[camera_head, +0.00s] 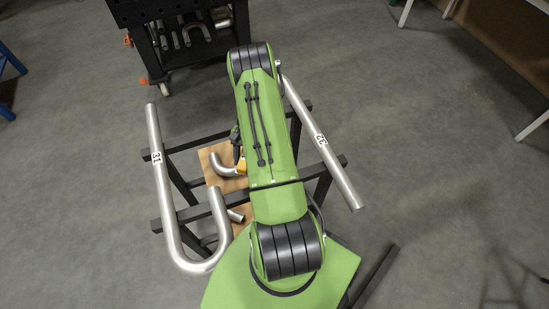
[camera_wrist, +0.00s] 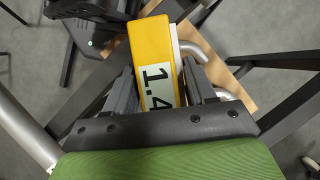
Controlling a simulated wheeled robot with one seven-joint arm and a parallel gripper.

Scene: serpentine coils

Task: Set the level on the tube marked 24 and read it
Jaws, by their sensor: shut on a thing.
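My gripper (camera_wrist: 160,84) is shut on the yellow level (camera_wrist: 147,48), whose display reads 1.4 in the wrist view. In the head view a small yellow part of the level (camera_head: 241,166) shows beside my green arm, close to a short bent tube (camera_head: 222,166). I cannot tell whether the level touches a tube. No mark 24 is readable in either view. The tube marked 31 (camera_head: 158,128) bends in a U at the left of the rack, and the straight tube marked 32 (camera_head: 328,155) lies at the right. My arm hides the rack's middle.
The dark rack (camera_head: 184,190) carries the tubes. A wooden board (camera_head: 210,153) lies below, inside the rack. A black cart (camera_head: 180,50) with several bent tubes stands at the back. White legs (camera_head: 533,124) show at the right edge. The grey floor at the right is mostly clear.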

